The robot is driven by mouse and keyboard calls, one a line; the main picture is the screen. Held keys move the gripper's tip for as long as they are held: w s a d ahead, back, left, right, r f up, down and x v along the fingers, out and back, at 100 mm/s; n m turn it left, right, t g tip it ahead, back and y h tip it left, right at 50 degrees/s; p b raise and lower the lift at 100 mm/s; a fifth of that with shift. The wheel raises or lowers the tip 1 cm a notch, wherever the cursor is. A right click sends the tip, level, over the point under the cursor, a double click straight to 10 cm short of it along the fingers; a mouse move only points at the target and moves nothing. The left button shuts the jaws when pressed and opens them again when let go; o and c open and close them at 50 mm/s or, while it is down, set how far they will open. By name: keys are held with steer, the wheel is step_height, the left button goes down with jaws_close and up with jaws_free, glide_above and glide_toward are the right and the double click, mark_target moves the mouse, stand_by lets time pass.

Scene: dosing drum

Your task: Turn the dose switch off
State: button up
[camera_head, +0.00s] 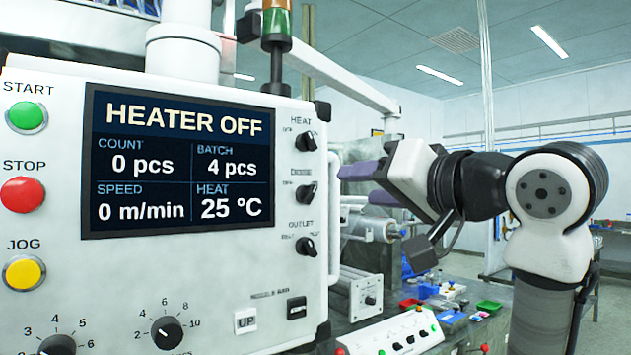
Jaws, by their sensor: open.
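The dose switch (306,193) is a small black rotary knob on the right side of the white control panel (200,275). It is the middle one of three knobs, and its small label is hard to read. Its knob looks tilted, but I cannot tell which position it is in. My gripper (362,184) is to the right of the panel at about the height of this switch. Its purple-grey fingers point left toward the panel. The gripper is open with nothing seen between the fingers, and it looks apart from the switch.
The heat knob (306,139) is just above and the outlet knob (306,246) just below. The display (180,160) reads "HEATER OFF". Start, stop and jog buttons are at the left edge. A bench with a white button box (390,335) and small bins is lower right.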

mark_target(316, 187)
steer(key=shift+p+x, duration=1.95)
steer(key=shift+x, duration=3.85)
steer(key=shift+c, duration=0.5)
steer(key=c, duration=0.9)
steer(key=shift+n, duration=0.3)
steer(key=n, duration=0.5)
steer(key=shift+s+a+n+b, duration=0.25)
steer(key=shift+a+n+b, duration=0.05)
steer(key=shift+a+b, duration=0.1)
steer(key=n, duration=0.5)
steer(key=shift+s+a+n+b, duration=0.2)
steer(key=shift+n+b, duration=0.1)
